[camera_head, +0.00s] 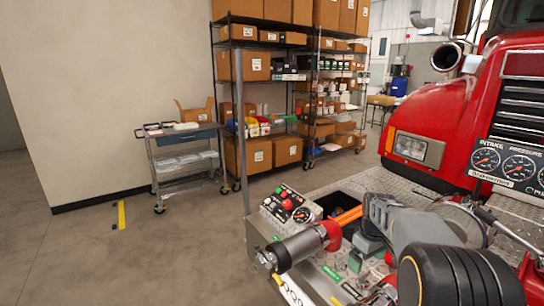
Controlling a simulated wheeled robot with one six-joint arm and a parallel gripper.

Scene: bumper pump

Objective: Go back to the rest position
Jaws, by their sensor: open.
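My gripper (366,222) is over the diamond-plate bumper of a red fire truck (455,110), at the lower right of the head view. It is dark grey and seen partly from behind. My own arm links hide part of it. It is open, and I see nothing held in it. Close to its left are a pump control panel (290,207) with red and green buttons and a gauge, and a dark opening in the bumper with an orange bar (350,215). A grey cylinder with a red collar (303,247) sticks out at the bumper's front left.
Truck gauges (503,165) and a headlight (413,149) stand close behind and right of my arm. A grey utility cart (185,160) stands by the wall. Wire shelves with cardboard boxes (283,150) fill the back.

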